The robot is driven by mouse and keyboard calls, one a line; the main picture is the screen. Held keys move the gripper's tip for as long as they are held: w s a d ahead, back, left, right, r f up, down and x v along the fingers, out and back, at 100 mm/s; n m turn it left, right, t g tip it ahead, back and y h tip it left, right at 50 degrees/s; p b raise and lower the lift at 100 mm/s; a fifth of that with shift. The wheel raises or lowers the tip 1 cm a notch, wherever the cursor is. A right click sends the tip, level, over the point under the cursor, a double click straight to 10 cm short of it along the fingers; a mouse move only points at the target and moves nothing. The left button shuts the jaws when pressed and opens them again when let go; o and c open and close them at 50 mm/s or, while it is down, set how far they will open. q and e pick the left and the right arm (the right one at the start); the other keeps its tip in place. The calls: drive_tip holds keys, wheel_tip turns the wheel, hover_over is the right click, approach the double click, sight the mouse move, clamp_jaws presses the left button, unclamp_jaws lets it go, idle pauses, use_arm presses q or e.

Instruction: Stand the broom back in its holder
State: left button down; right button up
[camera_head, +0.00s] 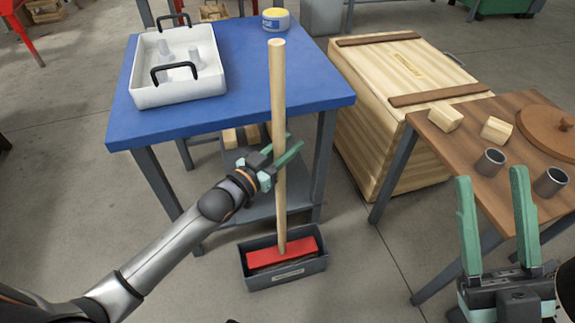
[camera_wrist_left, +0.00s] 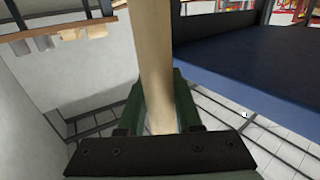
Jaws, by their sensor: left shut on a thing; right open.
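The broom (camera_head: 278,120) stands nearly upright with its light wooden handle up and its red head (camera_head: 283,252) down. The head sits within the dark grey holder (camera_head: 312,267), a box on the floor in front of the blue table. Whether the head rests on the holder's bottom is hard to tell. My left gripper (camera_head: 277,163) is shut on the broom handle at its lower middle. The handle (camera_wrist_left: 157,70) also shows between the green fingers in the left wrist view. My right gripper (camera_head: 492,220) is open and empty at the lower right, in front of the brown table.
The brown table (camera_head: 480,125) holds wooden blocks, grey cups and a round lid. Floor left of the holder is clear.

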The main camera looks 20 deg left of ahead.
use_arm(q)
drive_tip(key=shift+f+b, duration=0.85)
drive_tip(key=shift+f, duration=0.95)
drive_tip(key=shift+f, duration=0.2)
drive_tip(key=c, duration=0.6)
unclamp_jaws()
drive_tip(key=shift+f, duration=0.1)
